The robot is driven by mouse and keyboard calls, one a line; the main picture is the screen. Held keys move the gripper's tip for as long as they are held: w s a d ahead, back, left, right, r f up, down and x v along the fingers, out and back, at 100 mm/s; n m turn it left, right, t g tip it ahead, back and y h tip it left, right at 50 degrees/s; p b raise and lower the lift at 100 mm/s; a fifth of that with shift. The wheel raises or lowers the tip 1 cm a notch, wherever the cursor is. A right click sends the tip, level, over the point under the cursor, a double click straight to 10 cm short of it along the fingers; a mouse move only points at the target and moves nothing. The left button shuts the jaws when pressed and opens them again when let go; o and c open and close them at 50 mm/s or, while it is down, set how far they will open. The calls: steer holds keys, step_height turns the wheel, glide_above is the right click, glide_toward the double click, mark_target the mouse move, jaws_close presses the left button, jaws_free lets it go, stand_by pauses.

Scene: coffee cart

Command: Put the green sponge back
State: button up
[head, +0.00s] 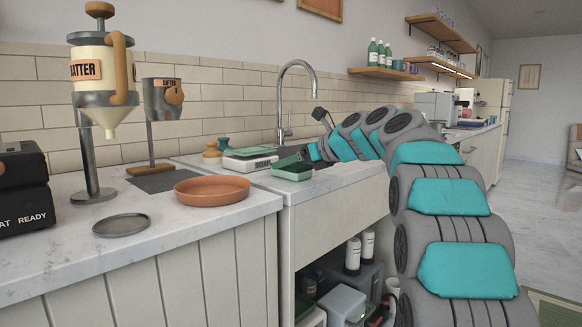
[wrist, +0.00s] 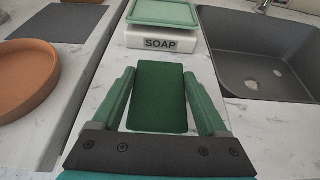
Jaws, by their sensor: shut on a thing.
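The green sponge (wrist: 158,98) is a dark green rectangular block. It sits between the two green fingers of my gripper (wrist: 159,85), which is shut on it. In the head view the sponge (head: 292,171) shows at the end of my arm, just above the counter near its front edge. I cannot tell whether it touches the counter. The tray looks empty.
A dark sink (wrist: 262,65) lies right of the soap block, with a tall faucet (head: 283,100) behind. A terracotta dish (head: 212,190) and a grey round plate (head: 121,225) lie on the left counter. A batter dispenser (head: 103,75) and sifter stand (head: 155,135) rise behind them.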

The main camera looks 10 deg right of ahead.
steer(key=o, duration=1.2)
steer(key=shift+f, duration=0.2)
steer(key=p+v, duration=0.1)
steer(key=v, duration=1.1)
steer(key=shift+r, duration=0.1)
